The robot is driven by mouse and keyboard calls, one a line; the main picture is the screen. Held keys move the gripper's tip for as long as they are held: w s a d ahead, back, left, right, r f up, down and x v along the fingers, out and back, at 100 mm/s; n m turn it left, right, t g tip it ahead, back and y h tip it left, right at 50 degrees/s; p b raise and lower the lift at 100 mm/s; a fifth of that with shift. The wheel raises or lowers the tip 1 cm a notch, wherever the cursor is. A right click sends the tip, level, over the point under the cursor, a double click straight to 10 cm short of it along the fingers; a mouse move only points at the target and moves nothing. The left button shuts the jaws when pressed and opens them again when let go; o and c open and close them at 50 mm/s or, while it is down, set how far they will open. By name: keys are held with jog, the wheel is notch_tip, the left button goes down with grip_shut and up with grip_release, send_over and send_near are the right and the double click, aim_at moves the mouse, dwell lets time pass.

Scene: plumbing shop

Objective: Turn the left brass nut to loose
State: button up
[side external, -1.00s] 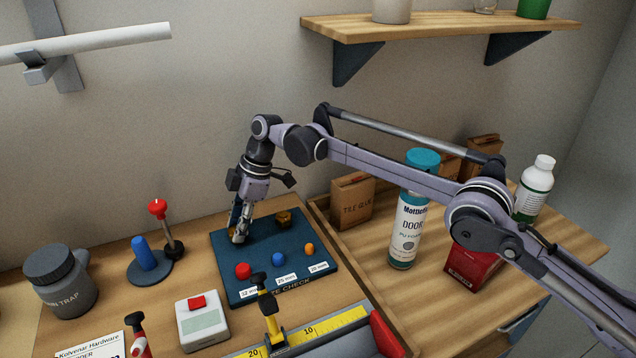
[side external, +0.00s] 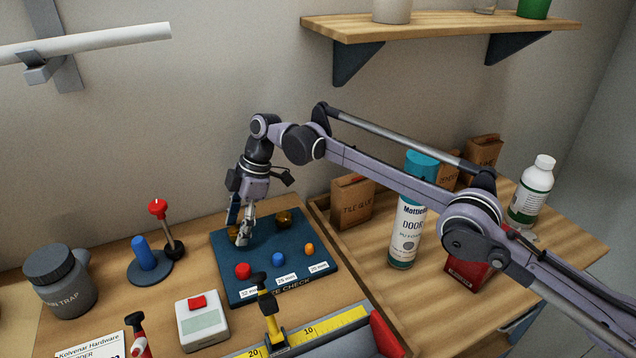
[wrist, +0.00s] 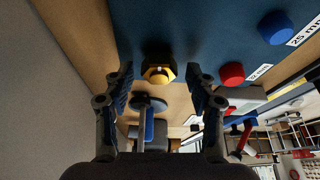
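The left brass nut (wrist: 158,70) is on the blue board, with a dark opening and a small white mark facing the wrist camera. My gripper (wrist: 159,88) is open, with one finger on each side of the nut in that picture and a visible gap on both sides. In the side view my gripper (side external: 243,236) points down at the back left of the blue board (side external: 262,262) and hides most of the left nut. The other brass nut (side external: 285,217) sits to its right at the back of the board.
Red (side external: 243,271), blue (side external: 278,259) and orange (side external: 309,249) knobs stand on the board's front half, beside size labels. A blue-handled stand (side external: 146,254) and a red-topped lever (side external: 165,225) stand left of the board. A wooden ledge, cartons and a spray can (side external: 406,230) are to the right.

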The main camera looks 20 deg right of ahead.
jog(key=v, duration=0.5)
jog(key=shift+d+r, duration=0.1)
jog(key=shift+d, duration=0.05)
jog(key=d, duration=0.7)
jog(key=w+d, duration=0.1)
jog(key=d, duration=0.3)
jog(key=shift+d, duration=0.35)
